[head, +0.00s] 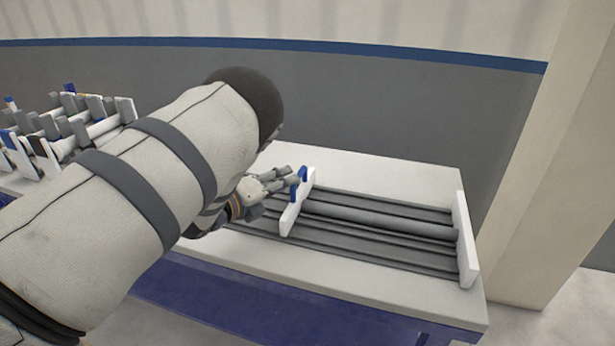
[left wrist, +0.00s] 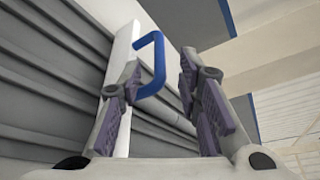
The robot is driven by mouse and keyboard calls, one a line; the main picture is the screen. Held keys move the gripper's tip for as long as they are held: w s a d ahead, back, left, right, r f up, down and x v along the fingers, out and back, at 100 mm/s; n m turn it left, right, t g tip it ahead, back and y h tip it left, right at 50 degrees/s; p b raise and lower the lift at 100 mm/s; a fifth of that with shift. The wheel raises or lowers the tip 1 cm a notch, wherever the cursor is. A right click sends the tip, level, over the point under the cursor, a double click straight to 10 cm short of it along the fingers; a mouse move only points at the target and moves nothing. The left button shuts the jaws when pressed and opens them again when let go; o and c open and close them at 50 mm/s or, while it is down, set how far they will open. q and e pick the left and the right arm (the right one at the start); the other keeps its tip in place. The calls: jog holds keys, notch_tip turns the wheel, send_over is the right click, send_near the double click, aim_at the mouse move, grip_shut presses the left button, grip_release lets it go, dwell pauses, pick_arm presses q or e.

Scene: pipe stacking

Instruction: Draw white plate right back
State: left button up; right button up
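A white plate (head: 291,215) with a blue handle (head: 302,174) stands upright across the left part of the grey grooved rack (head: 380,258). A second white plate (head: 467,245) stands at the rack's right end. My left gripper (head: 285,178) is at the blue handle, on the left side of the first plate. In the left wrist view, my left gripper (left wrist: 160,72) is open, with the blue handle (left wrist: 157,48) between its fingers and the white plate (left wrist: 122,55) behind. A gap shows beside the right finger; whether the left finger touches the handle is unclear. My right gripper is not in view.
A grey pipe (head: 380,216) lies along the rack between the two plates. The rack is on a white table (head: 370,165) with a blue frame. Another rack with several grey pipes (head: 70,125) stands at the far left. A wall is behind the table.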

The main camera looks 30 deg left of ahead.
aim_at(299, 174)
pick_arm(q)
jog(key=x, duration=0.5)
jog(key=shift+w+f+b, duration=0.3)
jog(key=shift+b, duration=0.05)
jog(key=shift+w+d, duration=0.1)
jog(key=shift+w, duration=0.45)
jog(key=shift+r, duration=0.1)
grip_shut()
